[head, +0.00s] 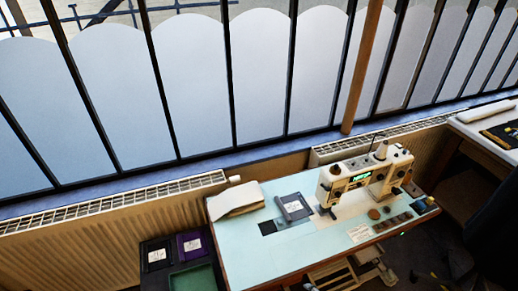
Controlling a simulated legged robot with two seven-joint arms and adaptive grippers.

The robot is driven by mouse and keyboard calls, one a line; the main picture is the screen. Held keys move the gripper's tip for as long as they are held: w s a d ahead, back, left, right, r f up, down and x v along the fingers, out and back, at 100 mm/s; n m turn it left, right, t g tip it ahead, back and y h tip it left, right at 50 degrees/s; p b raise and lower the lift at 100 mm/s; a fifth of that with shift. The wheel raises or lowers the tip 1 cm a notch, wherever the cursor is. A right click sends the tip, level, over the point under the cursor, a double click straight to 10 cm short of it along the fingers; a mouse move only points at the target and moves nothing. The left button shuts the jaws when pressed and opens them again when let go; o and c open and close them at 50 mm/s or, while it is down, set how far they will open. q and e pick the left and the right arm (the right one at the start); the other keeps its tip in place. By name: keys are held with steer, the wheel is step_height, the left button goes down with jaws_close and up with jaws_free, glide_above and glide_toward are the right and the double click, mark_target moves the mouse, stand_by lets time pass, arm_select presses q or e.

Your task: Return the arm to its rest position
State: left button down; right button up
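Neither of my grippers shows in the head view, and I see no part of either arm that I can be sure of. A pale blue work table (262,262) stands at the lower middle. A cream sewing machine (362,178) stands upright on its right part. A folded beige cloth (236,199) lies at its far left corner. A dark grey flat case with a pale label (293,207) lies left of the machine.
Radiators (110,205) run below the tall window panels (190,85). Dark bins (192,245) stand left of the table. Another white table (480,127) is at the right. A dark shape (495,235) fills the lower right; I cannot tell what it is.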

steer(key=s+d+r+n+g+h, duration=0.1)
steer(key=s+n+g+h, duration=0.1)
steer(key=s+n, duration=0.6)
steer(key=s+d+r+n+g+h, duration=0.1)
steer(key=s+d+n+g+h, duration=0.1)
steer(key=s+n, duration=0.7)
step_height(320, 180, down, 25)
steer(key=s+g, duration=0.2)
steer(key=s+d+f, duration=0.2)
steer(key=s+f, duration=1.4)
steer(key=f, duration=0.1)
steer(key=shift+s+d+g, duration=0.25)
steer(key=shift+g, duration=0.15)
